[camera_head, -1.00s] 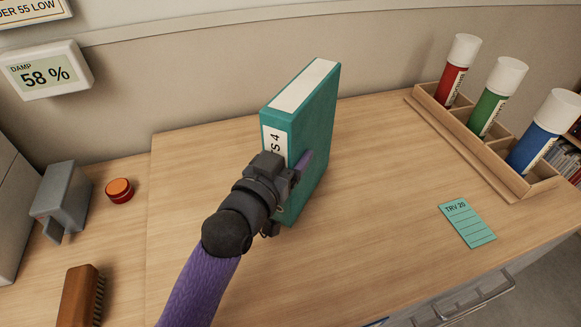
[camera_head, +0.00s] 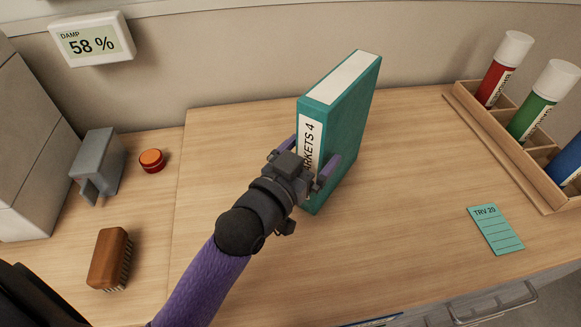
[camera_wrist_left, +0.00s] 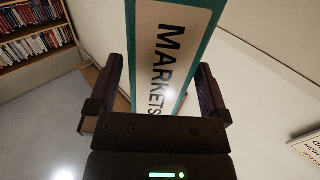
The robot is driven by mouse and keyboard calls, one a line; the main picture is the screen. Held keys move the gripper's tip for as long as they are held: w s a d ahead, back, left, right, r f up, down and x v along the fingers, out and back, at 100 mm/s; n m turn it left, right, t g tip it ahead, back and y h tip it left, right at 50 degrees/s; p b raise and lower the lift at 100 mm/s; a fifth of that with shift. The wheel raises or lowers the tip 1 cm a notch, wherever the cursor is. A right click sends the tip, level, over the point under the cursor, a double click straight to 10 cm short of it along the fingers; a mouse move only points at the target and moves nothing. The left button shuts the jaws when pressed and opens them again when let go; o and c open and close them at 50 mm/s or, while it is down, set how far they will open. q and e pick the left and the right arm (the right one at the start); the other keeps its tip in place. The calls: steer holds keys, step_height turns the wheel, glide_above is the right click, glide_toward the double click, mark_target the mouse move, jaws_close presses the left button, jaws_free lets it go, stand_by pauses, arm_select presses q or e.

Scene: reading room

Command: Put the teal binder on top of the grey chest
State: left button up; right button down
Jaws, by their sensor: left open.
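The teal binder (camera_head: 345,130) stands upright on the wooden desk, its white spine label reading "MARKETS 4" towards me. My left gripper (camera_head: 310,160) is open at the spine, with one purple finger on each side of the binder. The left wrist view shows the spine (camera_wrist_left: 170,60) between the two fingers, with gaps on both sides. A grey, box-like piece with seams (camera_head: 35,130) stands at the left edge and may be the grey chest; its top is cut off. My right gripper is not in view.
A grey metal holder (camera_head: 98,165), a red-orange round tin (camera_head: 152,160) and a wooden brush (camera_head: 109,258) lie on the left. A wooden rack (camera_head: 500,145) with coloured tubes stands at the right. A teal card (camera_head: 496,229) lies in front of it. The desk (camera_head: 400,220) between is clear.

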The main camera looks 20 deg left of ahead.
arm_select(q)
steer(key=s+a+p, duration=0.1)
steer(key=s, duration=0.7)
steer(key=shift+s+a, duration=0.35)
steer(key=shift+s, duration=0.05)
